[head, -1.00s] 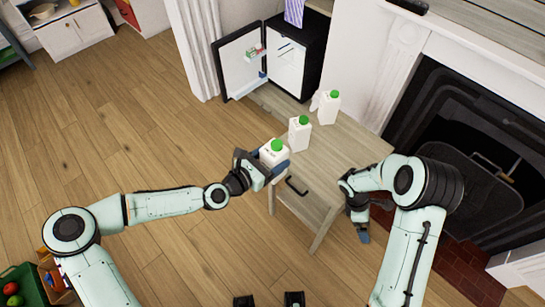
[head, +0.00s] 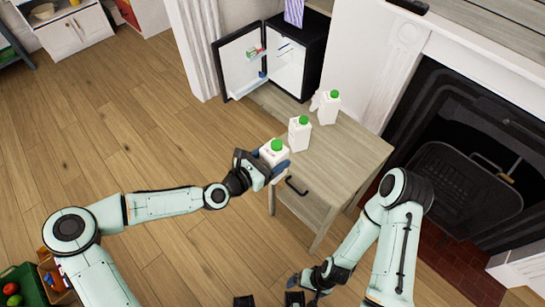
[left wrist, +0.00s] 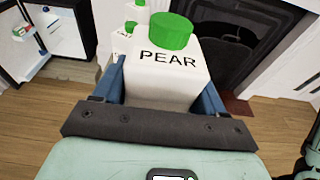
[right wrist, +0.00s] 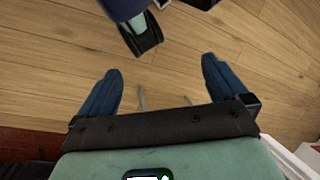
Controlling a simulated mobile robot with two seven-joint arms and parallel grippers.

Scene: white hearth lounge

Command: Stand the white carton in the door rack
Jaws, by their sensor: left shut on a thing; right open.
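My left gripper (head: 266,168) is shut on a white carton (head: 274,153) with a green cap, held upright at the near left edge of the wooden table. In the left wrist view the held carton (left wrist: 168,72) reads PEAR and sits between the blue fingers. Two more white green-capped cartons, a nearer one (head: 299,135) and a farther one (head: 326,108), stand on the table. The small fridge (head: 298,62) is open, and its door rack (head: 254,52) holds small items. My right gripper (head: 305,284) is low at the front; its fingers (right wrist: 160,92) are open and empty.
The wooden table (head: 345,150) has bare top to the right of the cartons. A dark fireplace (head: 465,150) is on the right.

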